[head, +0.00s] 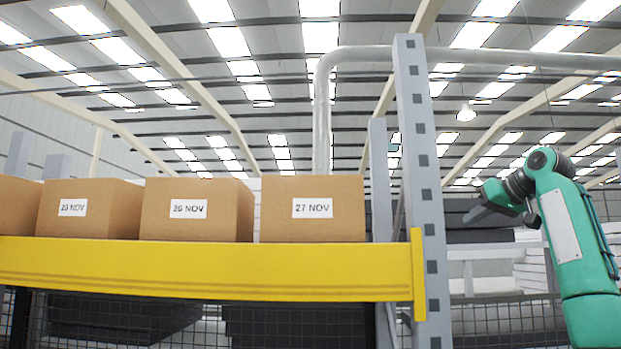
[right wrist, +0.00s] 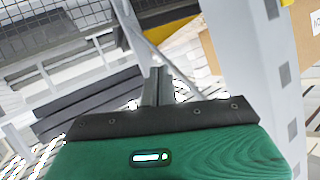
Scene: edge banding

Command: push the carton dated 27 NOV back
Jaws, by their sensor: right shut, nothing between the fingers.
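The carton dated 27 NOV (head: 312,230) sits upright on the shelf behind the yellow beam (head: 210,268), at the right end of the row. Its label faces me. My right gripper (head: 472,214) is to the right of the carton, beyond the grey upright, and touches nothing that I can see. Its fingers are together and empty; they also show in the right wrist view (right wrist: 157,88). A carton with a cut-off label (right wrist: 306,40) shows at that view's right edge. My left gripper is not in view.
The cartons dated 26 NOV (head: 195,228) and 23 NOV (head: 90,225) stand to the left, with part of another at the edge. The perforated grey upright (head: 418,180) stands between my right gripper and the 27 NOV carton. Space above the cartons is open.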

